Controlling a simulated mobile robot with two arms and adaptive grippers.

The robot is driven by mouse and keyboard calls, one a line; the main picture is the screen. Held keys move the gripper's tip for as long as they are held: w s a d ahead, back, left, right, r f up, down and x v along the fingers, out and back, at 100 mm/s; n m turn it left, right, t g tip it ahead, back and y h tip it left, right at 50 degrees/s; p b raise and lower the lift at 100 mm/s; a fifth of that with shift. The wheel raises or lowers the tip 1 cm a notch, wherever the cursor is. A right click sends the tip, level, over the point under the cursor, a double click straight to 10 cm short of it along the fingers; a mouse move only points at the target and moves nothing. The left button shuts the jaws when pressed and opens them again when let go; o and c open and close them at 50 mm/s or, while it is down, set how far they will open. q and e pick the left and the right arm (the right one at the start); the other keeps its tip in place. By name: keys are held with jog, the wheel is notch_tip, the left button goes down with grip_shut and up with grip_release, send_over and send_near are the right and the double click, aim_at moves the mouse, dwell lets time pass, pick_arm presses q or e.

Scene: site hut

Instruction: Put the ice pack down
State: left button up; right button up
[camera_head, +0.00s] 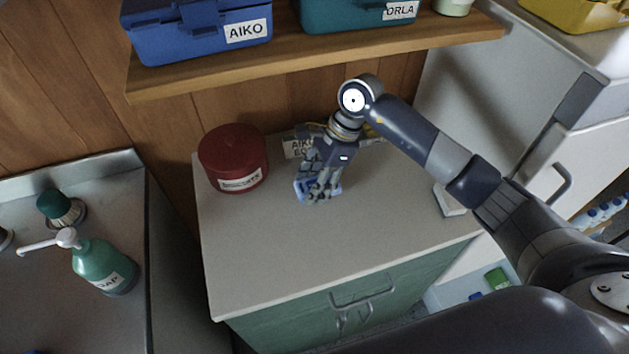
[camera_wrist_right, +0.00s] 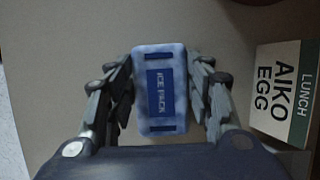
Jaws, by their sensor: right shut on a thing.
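The ice pack is a small blue block with a dark "ICE PACK" label. In the right wrist view the ice pack (camera_wrist_right: 160,60) sits between the two fingers of my right gripper (camera_wrist_right: 162,95), which is shut on it. In the head view the right gripper (camera_head: 318,188) is over the back middle of the pale cabinet top (camera_head: 330,250), with blue edges of the ice pack (camera_head: 302,190) showing beside the fingers. I cannot tell whether the pack touches the cabinet top. My left gripper is not in view.
A round red tub (camera_head: 232,150) stands left of the gripper. A "LUNCH AIKO EGG" card (camera_wrist_right: 285,92) is close beside the gripper. A shelf (camera_head: 320,55) with a blue box (camera_head: 195,30) and a teal box (camera_head: 350,12) is above. The cabinet top's front is clear.

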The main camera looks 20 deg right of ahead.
aim_at(306, 189)
jog(key=shift+r, duration=0.2)
jog(key=shift+w+r, duration=0.1)
jog(key=shift+r, duration=0.1)
jog(key=r+b, duration=0.1)
jog(key=r, duration=0.1)
jog(key=shift+s+r+b, duration=0.35)
jog(key=shift+s+r, duration=0.05)
jog(key=s+a+b, duration=0.1)
jog(key=s, duration=0.3)
jog(key=s+a+r+b, duration=0.1)
jog(key=s, duration=0.4)
jog(key=s+a+b, duration=0.1)
jog(key=s, duration=0.3)
jog(key=shift+s+a+r, duration=0.15)
jog(key=shift+s+r, duration=0.1)
jog(key=shift+s, duration=0.05)
jog(key=shift+s+a+r+b, duration=0.15)
jog(key=shift+s+b, duration=0.25)
jog(key=shift+s, duration=0.3)
